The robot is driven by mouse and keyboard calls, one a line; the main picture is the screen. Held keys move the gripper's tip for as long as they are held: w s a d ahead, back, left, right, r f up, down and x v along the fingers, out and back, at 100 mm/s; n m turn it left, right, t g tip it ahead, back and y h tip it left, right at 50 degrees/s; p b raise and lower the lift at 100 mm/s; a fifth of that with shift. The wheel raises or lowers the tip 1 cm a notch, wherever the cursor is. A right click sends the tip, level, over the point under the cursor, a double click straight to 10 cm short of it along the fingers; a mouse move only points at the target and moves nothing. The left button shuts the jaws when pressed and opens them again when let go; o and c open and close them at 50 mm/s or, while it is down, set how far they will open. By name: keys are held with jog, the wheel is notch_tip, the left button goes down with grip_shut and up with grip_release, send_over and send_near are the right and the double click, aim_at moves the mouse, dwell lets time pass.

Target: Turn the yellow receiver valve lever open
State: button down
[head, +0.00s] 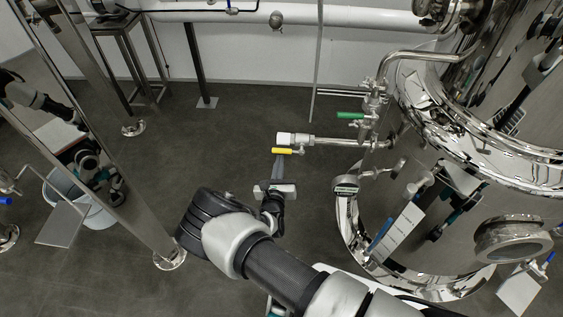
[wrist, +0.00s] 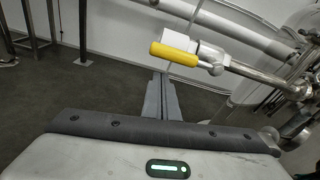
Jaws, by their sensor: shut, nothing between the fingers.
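The yellow lever (head: 283,151) is on a small valve near the white-capped end of a horizontal steel pipe (head: 335,141). The pipe comes from the steel tank at right. In the wrist view the yellow lever (wrist: 174,54) points left along the pipe, beside the white end piece (wrist: 208,47). My gripper (head: 279,158) is shut and empty, with its fingertips just below the lever in the head view. In the wrist view my gripper's fingers (wrist: 161,80) lie together, just below the lever in the picture. I cannot tell whether they touch it.
A green lever (head: 350,115) sits on the valve stack above the pipe. The polished tank (head: 440,210) fills the right side. A steel leg (head: 135,170) and a pale bucket (head: 95,212) stand at left. The dark floor (head: 235,120) around the pipe end is clear.

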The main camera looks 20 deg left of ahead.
jog(key=d+f+p+v, duration=0.1)
jog(key=p+v, duration=0.2)
jog(key=v, duration=0.7)
jog(key=w+d+r+m+g+h, duration=0.1)
jog(key=w+d+r+m+h, duration=0.3)
jog(key=d+r+m+h, duration=0.4)
jog(key=w+d+r+m+g+h, duration=0.1)
jog(key=w+d+r+m+h, duration=0.2)
jog(key=w+d+r+m, duration=0.5)
jog(key=s+d+r+m+g+h, duration=0.1)
jog(key=s+d+r+m+g, duration=0.45)
jog(key=d+r, duration=0.25)
jog(key=s+d+r+m+g+h, duration=0.2)
jog(key=s+d+r+m+g, duration=0.2)
jog(key=d+r+m, duration=0.3)
jog(key=s+d+r+m+t+y, duration=0.1)
jog(key=s+d+r+m+y, duration=0.1)
jog(key=s+r+m+y, duration=0.5)
jog(key=s+d+r+m+y, duration=0.3)
jog(key=s+r+m, duration=0.2)
jog(key=s+r, duration=0.45)
notch_tip(320, 180, up, 23)
jog(key=p, duration=2.3)
jog(key=shift+s+a, duration=0.3)
jog(key=shift+s, duration=0.1)
